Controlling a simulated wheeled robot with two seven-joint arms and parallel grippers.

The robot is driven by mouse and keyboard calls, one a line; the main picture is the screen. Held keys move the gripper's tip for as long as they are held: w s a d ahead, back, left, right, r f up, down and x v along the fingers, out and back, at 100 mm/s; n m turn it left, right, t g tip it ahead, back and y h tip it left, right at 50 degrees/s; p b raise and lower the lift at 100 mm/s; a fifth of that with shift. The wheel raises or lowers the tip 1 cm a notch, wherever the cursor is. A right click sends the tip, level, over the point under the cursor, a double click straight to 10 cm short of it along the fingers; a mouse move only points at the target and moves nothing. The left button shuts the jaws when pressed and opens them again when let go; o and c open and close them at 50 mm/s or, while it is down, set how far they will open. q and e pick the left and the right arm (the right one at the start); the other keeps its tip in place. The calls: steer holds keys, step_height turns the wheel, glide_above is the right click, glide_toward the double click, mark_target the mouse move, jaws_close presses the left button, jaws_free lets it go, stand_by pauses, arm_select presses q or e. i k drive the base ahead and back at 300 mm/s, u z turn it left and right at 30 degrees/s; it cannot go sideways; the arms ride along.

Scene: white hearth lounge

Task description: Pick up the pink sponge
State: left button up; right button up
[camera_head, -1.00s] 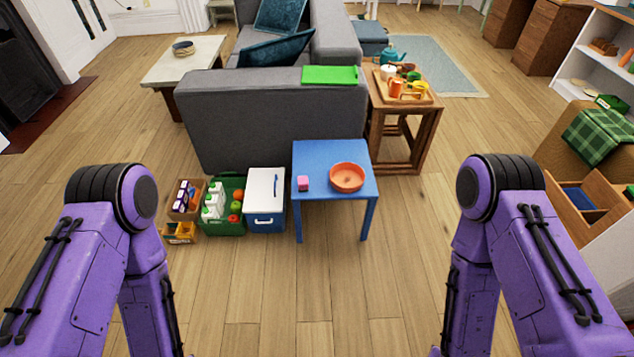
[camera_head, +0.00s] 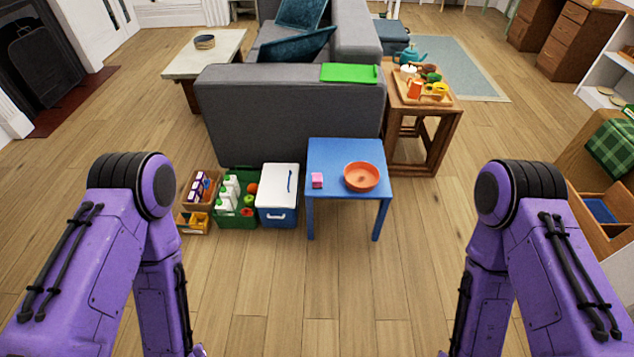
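The pink sponge (camera_head: 317,180) is a small pink block on the left part of the blue table (camera_head: 345,151). It lies to the left of a round orange bowl (camera_head: 362,176), with a small gap between them. Both my purple arms show in the head view, one at each side, bent downward. My grippers are below the picture's lower edge, so neither can be seen. Nothing hides the sponge.
A blue cooler with a white lid (camera_head: 279,183), a green crate (camera_head: 237,205) and small boxes stand left of the table. The grey sofa (camera_head: 290,115) is behind it. A wooden side table (camera_head: 424,110) stands at the right. The floor in front is clear.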

mark_target(317, 177)
steer(key=k, duration=0.55)
steer(key=z, duration=0.85)
steer(key=i, duration=0.8)
steer(key=z, duration=0.5)
steer(key=i, duration=1)
steer(key=u, duration=0.95)
steer(key=i, duration=0.6)
steer(key=u, duration=0.55)
